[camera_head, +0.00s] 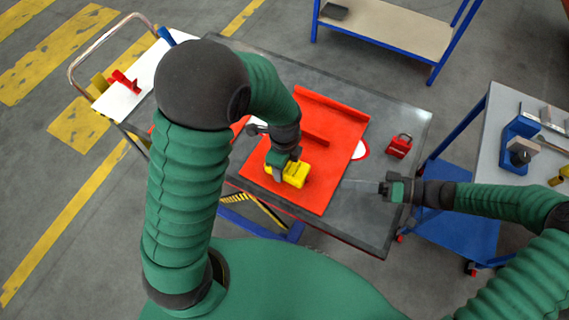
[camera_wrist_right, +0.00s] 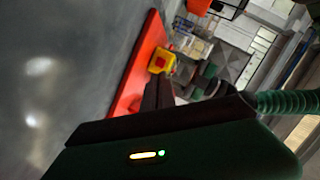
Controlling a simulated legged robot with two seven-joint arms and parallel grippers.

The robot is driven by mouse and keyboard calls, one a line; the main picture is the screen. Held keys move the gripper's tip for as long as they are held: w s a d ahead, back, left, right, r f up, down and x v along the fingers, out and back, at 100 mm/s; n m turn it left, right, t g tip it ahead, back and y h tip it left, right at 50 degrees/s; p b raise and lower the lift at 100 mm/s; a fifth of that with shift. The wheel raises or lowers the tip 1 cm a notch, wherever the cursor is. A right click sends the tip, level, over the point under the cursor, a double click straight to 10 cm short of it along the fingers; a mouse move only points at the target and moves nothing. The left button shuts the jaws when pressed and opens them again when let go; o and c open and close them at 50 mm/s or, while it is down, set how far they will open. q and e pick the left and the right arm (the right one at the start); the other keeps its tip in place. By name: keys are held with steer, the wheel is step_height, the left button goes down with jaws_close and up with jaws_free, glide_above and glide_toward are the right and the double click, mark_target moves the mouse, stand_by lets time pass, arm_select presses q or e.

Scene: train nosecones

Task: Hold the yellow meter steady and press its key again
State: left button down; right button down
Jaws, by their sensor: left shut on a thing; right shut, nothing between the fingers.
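The yellow meter (camera_head: 295,174) sits on the red board (camera_head: 320,190) on the dark table. My left gripper (camera_head: 280,168) reaches down from above and is shut on the meter at its left part. The meter also shows in the right wrist view (camera_wrist_right: 168,56), with a red spot on its face that may be the key. My right gripper (camera_head: 382,188) is shut and empty, to the right of the meter and the board, apart from both. Its fingers (camera_wrist_right: 157,92) show in the right wrist view, pointing toward the meter. The left gripper hides part of the meter.
A red padlock (camera_head: 398,148) lies on the table's right part, near a white and red tag (camera_head: 361,151). The dark table (camera_head: 365,215) is bare around my right gripper. A grey bench (camera_head: 502,115) with a blue vise (camera_head: 517,140) stands at right, a white-topped trolley (camera_head: 125,98) at left.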

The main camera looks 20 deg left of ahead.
mark_target(320, 188)
arm_select(q)
steer(key=shift+s, duration=0.1)
arm_select(e)
steer(key=shift+w+a+r+t+h, duration=0.1)
steer(key=shift+a+t+h, duration=0.2)
steer(key=shift+t, duration=0.1)
steer(key=shift+t+h, duration=0.6)
steer(key=s+d+f+h, duration=0.1)
steer(key=h, duration=0.1)
steer(key=s+f+t+h, duration=0.1)
steer(key=shift+s+d+t+h, duration=0.3)
steer(key=shift+s+d+h, duration=0.05)
steer(key=shift+d+h, duration=0.05)
steer(key=shift+s+f, duration=0.15)
steer(key=shift+f, duration=0.05)
steer(key=a, duration=0.5)
steer(key=w+a, duration=0.1)
steer(key=a, duration=0.2)
steer(key=shift+a, duration=0.2)
steer(key=shift+a, duration=0.1)
stand_by(0.3)
steer(key=shift+a, duration=0.35)
